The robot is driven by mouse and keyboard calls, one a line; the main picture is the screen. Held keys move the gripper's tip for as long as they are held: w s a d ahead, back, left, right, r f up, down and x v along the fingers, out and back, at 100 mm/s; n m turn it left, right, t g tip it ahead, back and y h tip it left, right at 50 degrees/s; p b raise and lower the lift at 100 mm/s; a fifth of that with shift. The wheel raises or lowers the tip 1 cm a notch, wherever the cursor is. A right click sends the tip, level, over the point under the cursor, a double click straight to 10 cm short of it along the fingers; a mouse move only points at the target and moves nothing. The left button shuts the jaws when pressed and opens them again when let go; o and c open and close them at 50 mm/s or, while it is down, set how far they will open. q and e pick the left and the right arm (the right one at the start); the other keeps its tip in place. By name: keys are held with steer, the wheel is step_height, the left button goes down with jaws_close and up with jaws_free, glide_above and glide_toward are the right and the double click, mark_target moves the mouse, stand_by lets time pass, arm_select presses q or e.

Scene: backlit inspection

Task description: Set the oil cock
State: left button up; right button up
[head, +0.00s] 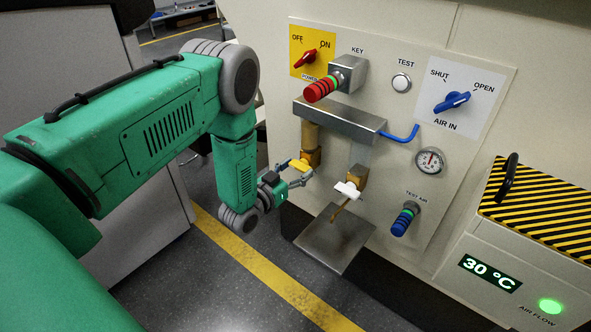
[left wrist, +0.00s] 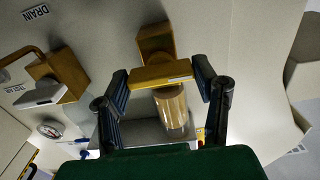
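The yellow handle (head: 299,164) sits on a brass cock body (head: 311,157) below the left end of the steel box on the panel. My left gripper (head: 296,176) is at this handle, with its arm coming in from the left. In the left wrist view, the yellow handle (left wrist: 162,75) lies between the two spread fingers (left wrist: 162,84), one at each end. I cannot tell whether the fingers touch it. A clear cylinder with amber contents (left wrist: 172,108) shows next to the handle. My right gripper is not in view.
A second brass cock with a white handle (head: 347,190) stands to the right, above a metal tray (head: 335,238). The steel box (head: 340,120) overhangs both cocks. A gauge (head: 429,160), blue AIR IN knob (head: 451,102) and red power knob (head: 306,57) are on the panel.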

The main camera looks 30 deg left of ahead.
arm_select(q)
steer(key=shift+w+d+r, duration=0.1)
steer(key=shift+d, duration=0.05)
steer(key=shift+c, duration=1.4)
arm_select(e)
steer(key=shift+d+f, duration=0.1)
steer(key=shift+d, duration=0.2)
